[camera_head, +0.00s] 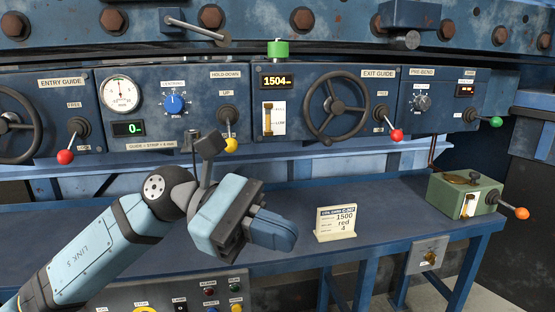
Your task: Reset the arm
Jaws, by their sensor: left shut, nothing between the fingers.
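My left arm comes in from the lower left. Its gripper (277,232) is shut and empty, held above the blue bench and pointing right. It is left of a small cream card stand (337,224) reading 1500, red, 4, and apart from it. Behind the arm is a control panel with a yellow-knobbed lever (231,144) at hold-down and a red-knobbed lever (396,135) at exit guide. A display (277,81) reads 1504. My right gripper is not in view.
A green box (463,194) with an orange-knobbed lever stands at the bench's right end. A black handwheel (337,106) sticks out from the panel. A lower button panel (170,295) is at the bottom left. The bench top between card and green box is clear.

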